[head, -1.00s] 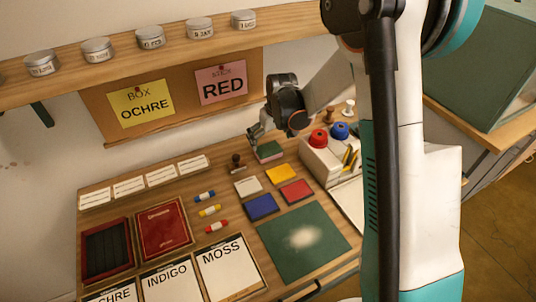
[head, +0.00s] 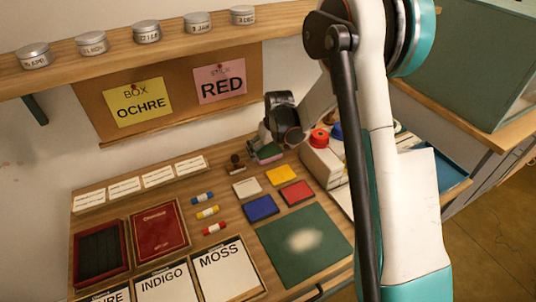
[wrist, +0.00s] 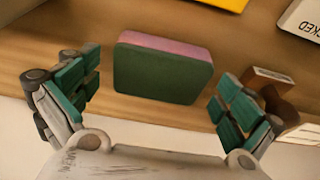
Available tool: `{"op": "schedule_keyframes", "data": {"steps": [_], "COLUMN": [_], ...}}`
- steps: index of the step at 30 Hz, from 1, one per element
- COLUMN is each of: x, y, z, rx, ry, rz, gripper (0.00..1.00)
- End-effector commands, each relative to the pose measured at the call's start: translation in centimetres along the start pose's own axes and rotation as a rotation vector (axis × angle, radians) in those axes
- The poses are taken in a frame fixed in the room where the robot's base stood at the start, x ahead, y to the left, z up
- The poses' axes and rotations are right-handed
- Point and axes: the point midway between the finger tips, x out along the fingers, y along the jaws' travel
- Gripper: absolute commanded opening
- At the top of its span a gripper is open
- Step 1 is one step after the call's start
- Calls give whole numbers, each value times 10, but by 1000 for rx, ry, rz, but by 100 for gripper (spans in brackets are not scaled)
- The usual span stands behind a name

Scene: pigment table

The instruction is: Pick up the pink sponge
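The pink sponge (wrist: 163,72) is a block with a green face and a pink side. In the wrist view it lies on the wooden table between my gripper's fingers, green face toward the camera. My gripper (wrist: 160,92) is open, with a visible gap between the sponge and the fingers on each side. In the head view the sponge (head: 269,154) is at the back of the table, partly hidden by my gripper (head: 259,146), which is right at it. I cannot tell its exact height over the sponge.
A wooden stamp (head: 237,163) stands left of the sponge; it also shows beside the right finger in the wrist view (wrist: 270,78). A white box (head: 322,168) with a red-topped item (head: 319,138) is close on the right. Yellow (head: 279,175) and white (head: 247,187) pads lie in front.

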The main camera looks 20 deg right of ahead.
Motion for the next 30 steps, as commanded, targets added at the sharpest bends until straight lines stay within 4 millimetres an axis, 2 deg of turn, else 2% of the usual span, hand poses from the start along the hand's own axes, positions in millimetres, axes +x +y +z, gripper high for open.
{"op": "schedule_keyframes", "data": {"steps": [2,8,19,23,30], "x": [0,0,-3,-19,-64], "y": [0,0,0,0,0], "z": [0,0,-1,-5,-18], "rx": [0,0,0,0,0], "ry": [0,0,0,0,0], "rz": [0,0,0,0,0], "gripper": [88,71,68,68,68]}}
